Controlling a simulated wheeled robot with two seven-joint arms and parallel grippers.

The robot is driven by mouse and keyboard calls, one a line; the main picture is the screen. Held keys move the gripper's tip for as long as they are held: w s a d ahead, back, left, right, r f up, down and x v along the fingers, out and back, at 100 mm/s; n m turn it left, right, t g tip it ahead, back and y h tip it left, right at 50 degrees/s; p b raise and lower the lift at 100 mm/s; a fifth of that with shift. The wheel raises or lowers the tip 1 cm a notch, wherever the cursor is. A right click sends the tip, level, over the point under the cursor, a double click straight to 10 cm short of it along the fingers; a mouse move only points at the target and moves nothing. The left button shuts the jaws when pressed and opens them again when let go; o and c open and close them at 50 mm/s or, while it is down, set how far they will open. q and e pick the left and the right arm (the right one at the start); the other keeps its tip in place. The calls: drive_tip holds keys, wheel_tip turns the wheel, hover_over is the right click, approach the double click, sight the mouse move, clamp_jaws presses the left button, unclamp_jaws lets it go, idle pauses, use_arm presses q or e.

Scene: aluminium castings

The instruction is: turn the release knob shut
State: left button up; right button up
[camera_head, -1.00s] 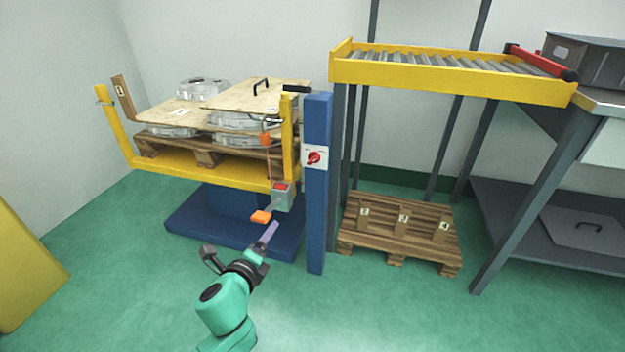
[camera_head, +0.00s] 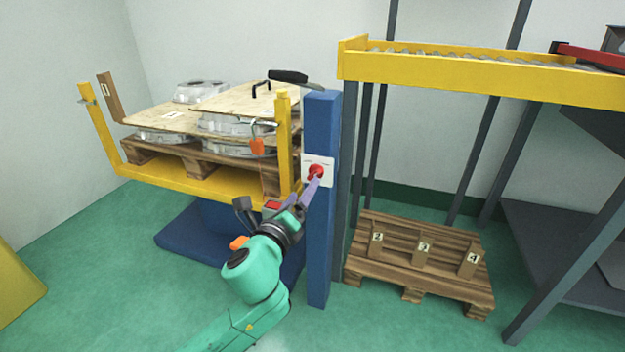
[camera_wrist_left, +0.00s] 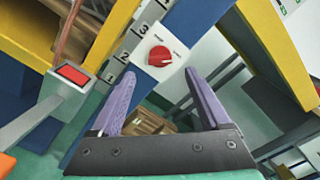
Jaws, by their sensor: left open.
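The release knob (camera_head: 316,171) is a red knob on a white plate (camera_head: 326,181) on the blue post (camera_head: 318,236). In the left wrist view the knob (camera_wrist_left: 160,56) sits just beyond my fingertips, with its handle lying roughly across the picture. My left gripper (camera_head: 308,188) is at the post, close in front of the knob. In the left wrist view its two purple fingers (camera_wrist_left: 158,82) are spread wide with nothing between them. I cannot tell from the head view whether a finger touches the knob. My right gripper is out of view.
A yellow lift frame (camera_head: 180,185) bears a pallet with castings and boards to the left. A grey box with a red button (camera_wrist_left: 71,76) is beside the post. A yellow roller conveyor (camera_head: 480,83) and a wooden pallet (camera_head: 420,275) are to the right.

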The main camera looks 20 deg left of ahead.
sight(313, 176)
use_arm(q)
drive_tip(key=w, duration=0.3)
drive_tip(key=w+b, duration=0.1)
drive_tip(key=w, duration=0.2)
drive_tip(key=shift+d+f, duration=0.15)
drive_tip(key=shift+d, duration=0.05)
drive_tip(key=shift+w, duration=0.55)
clamp_jaws()
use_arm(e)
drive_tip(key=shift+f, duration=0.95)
